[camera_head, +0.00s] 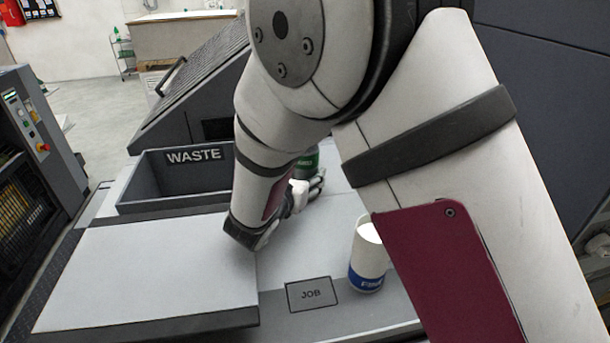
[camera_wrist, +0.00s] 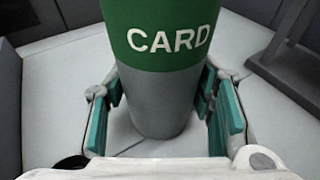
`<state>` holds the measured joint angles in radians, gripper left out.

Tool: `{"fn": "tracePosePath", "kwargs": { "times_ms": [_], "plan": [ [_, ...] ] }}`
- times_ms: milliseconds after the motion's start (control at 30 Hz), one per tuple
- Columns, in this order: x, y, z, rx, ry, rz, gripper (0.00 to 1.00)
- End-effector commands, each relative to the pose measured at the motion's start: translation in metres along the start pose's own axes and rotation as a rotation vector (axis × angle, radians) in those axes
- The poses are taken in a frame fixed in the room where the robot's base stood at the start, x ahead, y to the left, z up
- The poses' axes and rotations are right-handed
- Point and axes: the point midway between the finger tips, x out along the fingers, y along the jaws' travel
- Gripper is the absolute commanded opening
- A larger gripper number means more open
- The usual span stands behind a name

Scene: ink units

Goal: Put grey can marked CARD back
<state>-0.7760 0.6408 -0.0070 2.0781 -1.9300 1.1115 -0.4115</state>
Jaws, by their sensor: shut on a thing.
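The grey can marked CARD (camera_wrist: 165,95) has a green band with white letters and fills the middle of the wrist view. My gripper (camera_wrist: 162,112) is shut on it, with teal-padded fingers on both sides of its grey lower part. In the head view a green piece of the can (camera_head: 308,161) shows just above my gripper (camera_head: 306,188), and my arm hides part of it. The can looks upright relative to the gripper. I cannot tell whether its base touches the light surface.
A grey bin marked WASTE (camera_head: 140,180) is left of my gripper. A raised light panel (camera_head: 150,265) lies at the front left. My arm hides much of the right.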

Motion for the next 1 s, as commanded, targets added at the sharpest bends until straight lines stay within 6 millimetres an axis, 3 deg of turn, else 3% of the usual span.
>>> {"fn": "tracePosePath", "kwargs": {
  "times_ms": [267, 300, 367, 767, 1000],
  "plan": [
    [0.001, 0.000, -0.003, 0.000, -0.001, 0.001, 0.08],
    [0.001, 0.000, -0.002, 0.000, 0.000, 0.000, 0.59],
    [0.000, 0.000, -0.002, 0.000, 0.000, 0.000, 0.70],
    [-0.001, 0.000, 0.001, 0.000, 0.000, 0.000, 0.70],
    [-0.040, 0.001, 0.001, -0.001, 0.001, 0.005, 0.70]
  ]
}}
